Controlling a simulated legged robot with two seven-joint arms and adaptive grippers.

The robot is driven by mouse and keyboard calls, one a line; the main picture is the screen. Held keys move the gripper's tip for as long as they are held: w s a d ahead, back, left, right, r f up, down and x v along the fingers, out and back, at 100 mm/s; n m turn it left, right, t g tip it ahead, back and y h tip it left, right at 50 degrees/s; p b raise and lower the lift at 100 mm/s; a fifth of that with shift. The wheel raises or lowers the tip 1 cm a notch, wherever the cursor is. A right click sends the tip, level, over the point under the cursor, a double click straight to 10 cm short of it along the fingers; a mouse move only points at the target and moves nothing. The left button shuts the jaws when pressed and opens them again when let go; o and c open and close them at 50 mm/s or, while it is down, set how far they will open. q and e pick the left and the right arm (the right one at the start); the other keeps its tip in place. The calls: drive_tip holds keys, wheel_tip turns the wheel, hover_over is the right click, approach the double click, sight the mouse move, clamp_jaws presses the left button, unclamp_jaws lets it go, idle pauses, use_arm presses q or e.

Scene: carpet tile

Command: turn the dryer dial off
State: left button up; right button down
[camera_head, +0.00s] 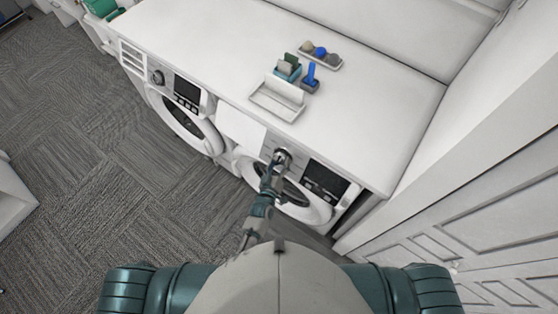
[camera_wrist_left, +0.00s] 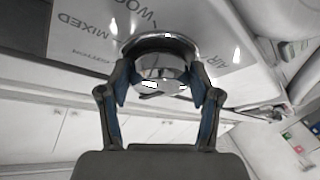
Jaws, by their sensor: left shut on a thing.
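The dryer is the right-hand white machine under the counter, with a round door (camera_head: 305,208) and a dark display (camera_head: 325,180). Its dial (camera_head: 283,156) is a round chrome knob on the front panel. In the left wrist view the dial (camera_wrist_left: 160,62) fills the space between the fingers, with printed words such as "MIXED" and "WOO" around it. My left gripper (camera_head: 277,163) is at the dial, and its two fingers (camera_wrist_left: 160,88) are shut on the knob's sides. The dial's pointer mark cannot be made out. My right gripper does not show.
A second white machine (camera_head: 186,125) with its own knob (camera_head: 158,77) stands to the left. On the white counter (camera_head: 210,45) are a white tray (camera_head: 278,100), a teal holder (camera_head: 287,70), a blue brush (camera_head: 311,75) and a small tray of balls (camera_head: 320,55). White panelled doors (camera_head: 480,210) stand at the right.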

use_arm(q)
drive_tip(key=shift+s+d+f+n+p, duration=0.1)
drive_tip(key=shift+s+f+n+p, duration=0.2)
drive_tip(key=shift+n, duration=0.2)
drive_tip(key=shift+f, duration=0.1)
drive_tip(key=o, duration=1.1)
drive_tip(key=shift+c, duration=0.2)
drive_tip(key=shift+o, duration=0.4)
drive_tip(key=shift+w+r+y, duration=0.1)
drive_tip(key=shift+r+y, duration=0.2)
drive_tip(key=v, duration=1.2)
